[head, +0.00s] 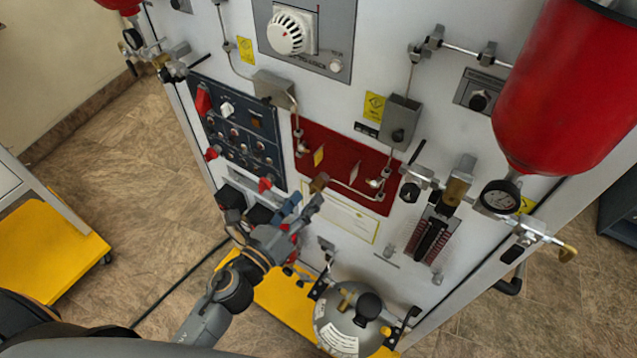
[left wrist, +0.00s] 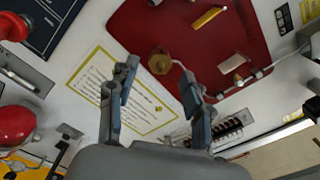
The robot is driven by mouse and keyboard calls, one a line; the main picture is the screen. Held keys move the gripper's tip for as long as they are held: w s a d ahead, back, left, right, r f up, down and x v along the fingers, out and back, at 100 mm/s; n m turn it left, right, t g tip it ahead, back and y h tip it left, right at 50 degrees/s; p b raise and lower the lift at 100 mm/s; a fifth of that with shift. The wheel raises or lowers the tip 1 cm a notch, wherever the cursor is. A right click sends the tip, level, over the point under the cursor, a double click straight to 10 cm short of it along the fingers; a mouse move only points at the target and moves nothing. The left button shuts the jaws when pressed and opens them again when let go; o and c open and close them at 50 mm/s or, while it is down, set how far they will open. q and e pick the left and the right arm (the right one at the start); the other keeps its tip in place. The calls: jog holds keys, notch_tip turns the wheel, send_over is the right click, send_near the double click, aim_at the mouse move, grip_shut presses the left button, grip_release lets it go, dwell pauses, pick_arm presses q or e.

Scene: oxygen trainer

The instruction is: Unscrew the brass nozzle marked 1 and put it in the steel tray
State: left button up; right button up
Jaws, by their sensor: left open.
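A brass hex fitting (left wrist: 159,62), which looks like the nozzle, sticks out at the lower edge of the red panel (left wrist: 190,35) in the left wrist view. It also shows in the head view as a small brass piece (head: 319,183). I cannot read any mark on it. My left gripper (head: 305,203) is open and empty, just in front of the fitting. In the left wrist view the fitting appears between the two fingertips (left wrist: 158,75), with a gap on both sides. I cannot make out a steel tray. My right gripper is not in view.
A white paper label (head: 345,215) lies below the red panel (head: 345,160). A dark switch panel (head: 235,130) is to its left. A grey cylinder (head: 345,322) stands below. A large red tank (head: 570,85) is at right. A yellow-based cart (head: 50,250) stands at left.

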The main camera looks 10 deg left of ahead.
aim_at(311, 192)
pick_arm(q)
jog(key=shift+p+x, duration=0.3)
jog(key=shift+x, duration=1.4)
grip_shut()
jog(key=n, duration=0.3)
jog(key=shift+p, duration=0.3)
jog(key=shift+n, duration=0.3)
jog(key=shift+s, duration=0.1)
jog(key=shift+b+v, duration=0.5)
jog(key=shift+v, duration=1.55)
